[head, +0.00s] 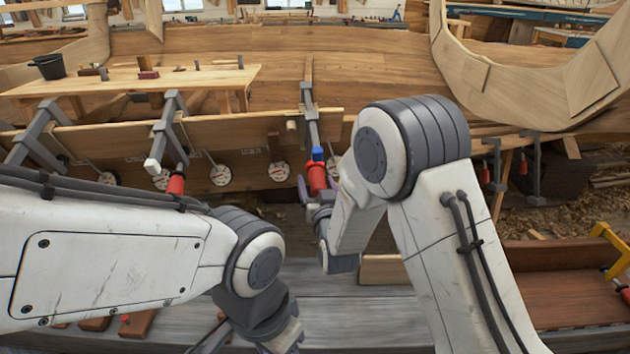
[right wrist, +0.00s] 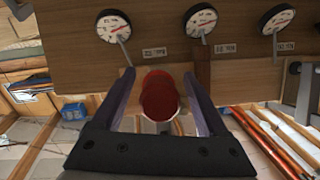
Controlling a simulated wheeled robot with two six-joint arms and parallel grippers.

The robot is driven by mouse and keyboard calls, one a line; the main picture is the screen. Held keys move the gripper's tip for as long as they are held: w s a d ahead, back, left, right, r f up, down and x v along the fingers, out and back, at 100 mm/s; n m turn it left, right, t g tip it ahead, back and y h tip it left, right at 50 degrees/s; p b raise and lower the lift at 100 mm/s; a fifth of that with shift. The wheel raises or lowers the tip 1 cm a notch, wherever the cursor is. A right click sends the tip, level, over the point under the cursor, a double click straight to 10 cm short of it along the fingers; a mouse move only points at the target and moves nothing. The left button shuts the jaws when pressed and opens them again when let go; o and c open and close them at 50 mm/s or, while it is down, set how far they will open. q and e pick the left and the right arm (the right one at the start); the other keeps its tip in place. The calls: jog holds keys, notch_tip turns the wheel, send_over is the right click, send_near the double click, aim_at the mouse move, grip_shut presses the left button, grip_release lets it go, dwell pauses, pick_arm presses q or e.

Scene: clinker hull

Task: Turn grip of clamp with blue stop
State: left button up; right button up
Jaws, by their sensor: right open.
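The clamp (head: 310,115) with the blue stop (head: 318,154) grips the plank edge near the centre of the head view. Its red grip (head: 317,178) hangs below the stop. My right gripper (head: 318,188) is open, with its fingers on either side of the red grip. In the right wrist view the red grip (right wrist: 160,97) stands end-on between the two spread fingers, with a gap showing on each side. My left gripper (head: 245,335) is low at the bottom edge, mostly hidden by its own wrist, and its fingers are unclear.
A neighbouring clamp (head: 165,130) has a white stop and a red grip. Round dials (head: 220,175) line the plank (head: 245,150). A wooden bench (head: 200,78) with a black bucket (head: 48,66) stands behind. More clamps (head: 495,165) hang at right.

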jog(key=shift+w, duration=0.4)
grip_shut()
jog(key=shift+a, duration=0.1)
jog(key=shift+n+h+b, duration=0.4)
jog(key=shift+n+h, duration=0.4)
jog(key=shift+n, duration=0.1)
jog(key=shift+d+n+t+h, duration=0.3)
jog(key=shift+n+h, duration=0.4)
jog(key=shift+n, duration=0.1)
